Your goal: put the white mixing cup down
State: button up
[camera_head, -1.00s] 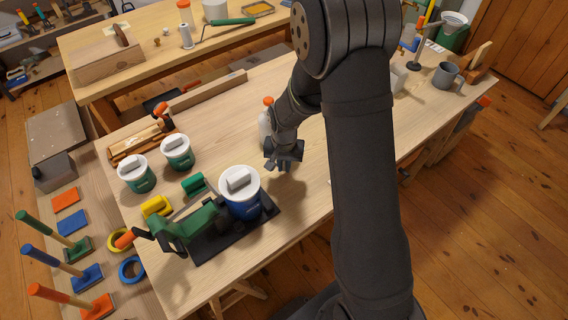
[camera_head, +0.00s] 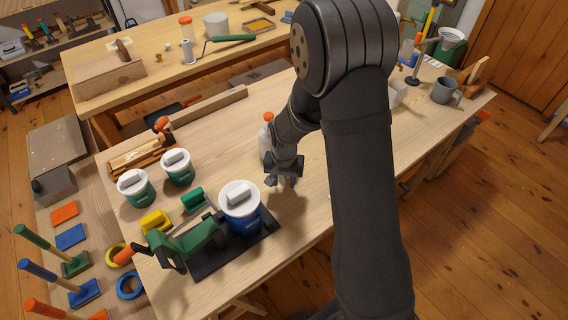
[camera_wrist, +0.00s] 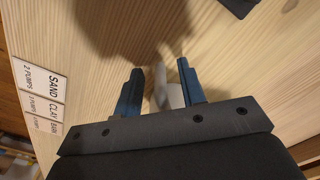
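A white cup (camera_head: 398,93), which looks like the white mixing cup, stands on the right part of the workbench, partly hidden behind my arm in the head view. My gripper (camera_head: 284,182) is well to its left, low over the middle of the bench and pointing down. In the wrist view my gripper (camera_wrist: 160,90) shows two dark blue fingers with a clear gap between them. A small pale grey shape shows in that gap beside the right finger; I cannot tell what it is. I see no cup in the grip.
A blue tub (camera_head: 240,208) with a white lid stands left of my gripper on a dark mat (camera_head: 205,264), near a green tool. A white bottle (camera_head: 265,143) with an orange cap is just behind my gripper. A grey mug (camera_head: 443,91) stands far right.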

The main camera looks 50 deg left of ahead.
notch_tip(320, 180, up, 17)
dwell(0.4)
jog(key=shift+f, duration=0.2)
notch_tip(320, 180, down, 17)
jog(key=shift+f, duration=0.15)
dwell(0.5)
notch_tip(320, 180, up, 18)
notch_tip(320, 180, down, 18)
jog(key=shift+f, duration=0.15)
notch_tip(320, 180, up, 8)
jog(key=shift+r, duration=0.1)
jog(key=w+d+f+m, duration=0.1)
jog(key=w+d+m, duration=0.1)
jog(key=w+d, duration=0.4)
jog(key=w, duration=0.4)
jog(key=shift+w+f, duration=0.25)
jog(key=shift+w, duration=0.1)
